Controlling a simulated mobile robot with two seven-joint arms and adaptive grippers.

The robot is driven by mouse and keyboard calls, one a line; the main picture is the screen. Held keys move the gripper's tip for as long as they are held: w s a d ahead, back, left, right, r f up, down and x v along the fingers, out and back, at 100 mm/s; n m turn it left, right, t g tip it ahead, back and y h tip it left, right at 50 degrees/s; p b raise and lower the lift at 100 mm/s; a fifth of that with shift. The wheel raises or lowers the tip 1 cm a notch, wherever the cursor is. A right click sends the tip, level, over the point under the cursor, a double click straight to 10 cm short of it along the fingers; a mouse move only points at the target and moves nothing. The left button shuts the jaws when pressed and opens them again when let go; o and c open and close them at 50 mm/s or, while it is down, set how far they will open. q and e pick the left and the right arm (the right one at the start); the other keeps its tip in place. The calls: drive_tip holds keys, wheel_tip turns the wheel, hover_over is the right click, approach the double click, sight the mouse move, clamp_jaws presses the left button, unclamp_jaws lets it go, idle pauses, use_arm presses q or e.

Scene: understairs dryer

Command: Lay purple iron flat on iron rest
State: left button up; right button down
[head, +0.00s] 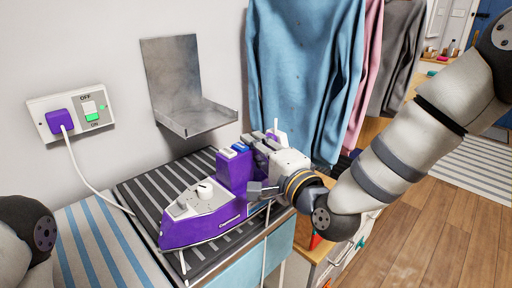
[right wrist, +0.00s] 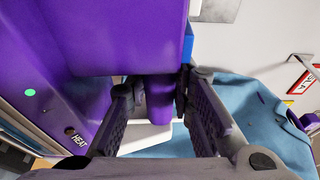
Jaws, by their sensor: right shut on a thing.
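The purple iron (head: 205,220) has a white top with a dial and lies roughly level over the dark ribbed rest (head: 135,190). I cannot tell whether its sole touches the rest all along. My right gripper (head: 262,188) reaches in from the right and is shut on the iron's purple handle part. In the right wrist view, its fingers (right wrist: 158,92) stand on both sides of this purple part, and the iron's purple body (right wrist: 120,35) fills the upper left. My left gripper is out of view; only part of my left arm shows at the lower left.
A metal wall bracket (head: 195,118) stands above the rest. A purple plug with a white cord (head: 85,178) sits in the wall socket (head: 72,110). Blue, pink and grey clothes (head: 305,75) hang behind the iron. A blue-striped board (head: 95,245) lies at left.

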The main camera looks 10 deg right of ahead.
drive_tip(key=shift+f, duration=0.35)
drive_tip(key=c, duration=1.3)
unclamp_jaws()
drive_tip(key=shift+s+f, duration=0.1)
drive_tip(key=shift+f, duration=0.2)
drive_tip(key=v, duration=1.1)
drive_tip(key=s+d+f+n+g+h, duration=0.1)
drive_tip(key=s+f+n+g, duration=0.25)
drive_tip(key=s+f, duration=0.4)
drive_tip(key=s+d+f+n+g+h, duration=0.15)
drive_tip(key=s+f+g, duration=0.25)
drive_tip(key=f, duration=0.6)
drive_tip(key=s+d+f+n+g+h, duration=0.1)
drive_tip(key=s+f+n+g, duration=0.2)
drive_tip(key=s+f, duration=0.35)
drive_tip(key=s+d+f+n+g+h, duration=0.1)
drive_tip(key=s+d+f+g, duration=0.1)
drive_tip(key=s, duration=0.4)
drive_tip(key=s+d+f+n+g+h, duration=0.1)
drive_tip(key=s+d+f+n+g, duration=0.1)
drive_tip(key=s, duration=0.5)
drive_tip(key=s+d+f+n+g+h, duration=0.1)
drive_tip(key=s+d+f+n+g, duration=0.1)
drive_tip(key=s, duration=0.5)
drive_tip(key=shift+d+f+g, duration=0.3)
drive_tip(key=shift+f+g, duration=0.4)
drive_tip(key=shift+f, duration=0.05)
drive_tip(key=shift+d+f+g, duration=0.3)
drive_tip(key=shift+f+g, duration=0.35)
drive_tip(key=shift+f, duration=0.05)
